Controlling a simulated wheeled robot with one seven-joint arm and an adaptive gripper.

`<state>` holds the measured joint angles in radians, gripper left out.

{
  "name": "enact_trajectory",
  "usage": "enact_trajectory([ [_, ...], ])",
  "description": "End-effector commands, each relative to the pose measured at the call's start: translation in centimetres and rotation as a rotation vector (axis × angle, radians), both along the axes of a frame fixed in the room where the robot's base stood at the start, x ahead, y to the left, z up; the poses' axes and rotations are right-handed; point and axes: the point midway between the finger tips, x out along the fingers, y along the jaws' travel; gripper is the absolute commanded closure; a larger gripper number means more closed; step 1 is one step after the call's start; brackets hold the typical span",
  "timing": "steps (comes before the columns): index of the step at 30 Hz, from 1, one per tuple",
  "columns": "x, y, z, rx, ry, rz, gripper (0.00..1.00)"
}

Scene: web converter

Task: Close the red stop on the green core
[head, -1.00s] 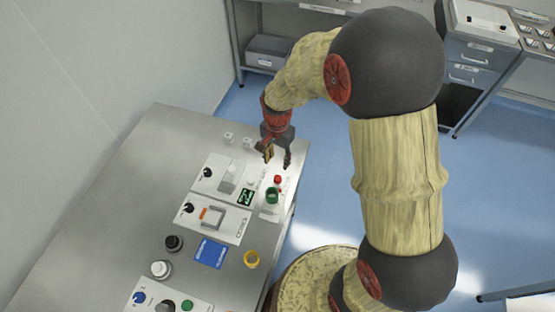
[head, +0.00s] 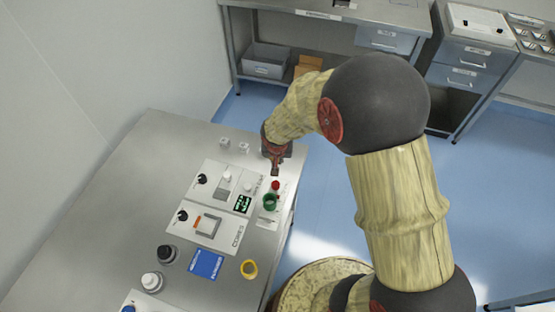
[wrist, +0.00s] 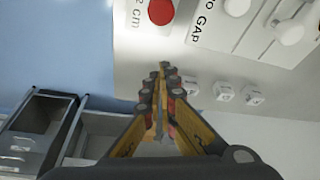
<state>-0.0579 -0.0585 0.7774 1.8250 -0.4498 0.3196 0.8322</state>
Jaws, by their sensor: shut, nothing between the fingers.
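The red stop (head: 275,185) is a small red knob on a white plate near the table's right edge. It also shows as a red disc at the top of the wrist view (wrist: 161,11). The green core (head: 269,202) is a green ring standing on the same plate, just in front of the red stop. The core is not seen in the wrist view. My gripper (head: 275,172) is just behind the red stop, over the table's far right part. In the wrist view its fingers (wrist: 162,68) are together with nothing between them. Whether a fingertip touches the stop cannot be told.
White panels with black knobs, a grey slider (head: 224,188) and a dark green display (head: 242,204) lie left of the core. Small white blocks (head: 243,147) stand behind. The table's left side is clear.

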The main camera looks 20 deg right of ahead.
Motion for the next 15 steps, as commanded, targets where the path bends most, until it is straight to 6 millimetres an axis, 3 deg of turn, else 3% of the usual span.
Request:
enact_trajectory([
  [7,1.2,-0.5,-4.0,0.001,0.002,0.000,1.00],
  [15,-1.4,0.7,-3.7,0.001,-0.002,0.001,1.00],
])
